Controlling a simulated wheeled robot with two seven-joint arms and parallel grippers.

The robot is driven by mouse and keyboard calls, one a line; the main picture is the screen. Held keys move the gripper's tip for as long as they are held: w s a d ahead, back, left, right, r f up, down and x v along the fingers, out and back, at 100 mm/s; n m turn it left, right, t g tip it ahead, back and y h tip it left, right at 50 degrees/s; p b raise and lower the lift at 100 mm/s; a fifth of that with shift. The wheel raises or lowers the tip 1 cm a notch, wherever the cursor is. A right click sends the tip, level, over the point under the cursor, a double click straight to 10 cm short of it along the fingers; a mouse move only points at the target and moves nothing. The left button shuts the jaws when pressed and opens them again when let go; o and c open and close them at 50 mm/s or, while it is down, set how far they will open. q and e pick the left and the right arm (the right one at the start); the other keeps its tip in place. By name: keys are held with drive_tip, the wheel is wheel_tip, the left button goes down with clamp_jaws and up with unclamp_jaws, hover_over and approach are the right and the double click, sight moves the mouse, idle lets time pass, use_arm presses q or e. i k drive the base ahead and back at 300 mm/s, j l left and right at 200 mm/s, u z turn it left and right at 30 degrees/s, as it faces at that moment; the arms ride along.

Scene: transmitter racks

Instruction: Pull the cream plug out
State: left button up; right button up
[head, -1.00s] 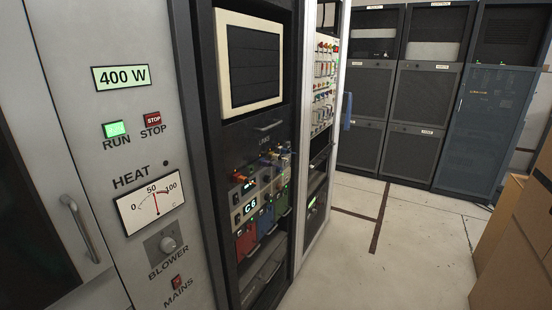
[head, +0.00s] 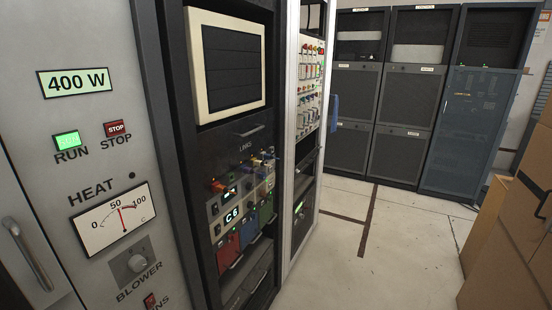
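The rack panel under the word LINKS (head: 246,147) carries several small plugs and cables (head: 258,160), some orange-red, some blue and some yellowish. They are too small and crowded for me to tell which one is the cream plug. Below them is a module with a lit display reading C6 (head: 232,215), then red, green and blue modules (head: 229,250). Neither of my grippers is in view.
Cardboard boxes (head: 505,240) stand at the right. Pale floor (head: 390,250) is clear between. Dark racks (head: 405,100) line the back.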

sight(257, 163)
drive_tip(key=i+l+z, duration=0.45)
drive_tip(key=i, duration=0.5)
drive_tip(key=i+z, duration=0.4)
drive_tip(key=i, duration=0.55)
drive_tip(key=i+u, duration=0.4)
drive_tip(key=i+l+u, duration=0.15)
drive_tip(key=u, duration=0.3)
drive_tip(key=i+l+u, duration=0.6)
drive_tip(key=u, duration=0.2)
drive_tip(key=i+l+u, duration=0.15)
drive_tip(key=u, duration=0.3)
drive_tip(key=i+l+u, duration=0.1)
drive_tip(key=u, duration=0.35)
drive_tip(key=i+l+u, duration=0.1)
drive_tip(key=l+u, duration=0.4)
drive_tip(key=u, duration=0.35)
drive_tip(key=i+l+u, duration=0.1)
drive_tip(key=l+u, duration=0.2)
drive_tip(key=u, duration=0.15)
drive_tip(key=l+u, duration=0.25)
drive_tip(key=u, duration=0.2)
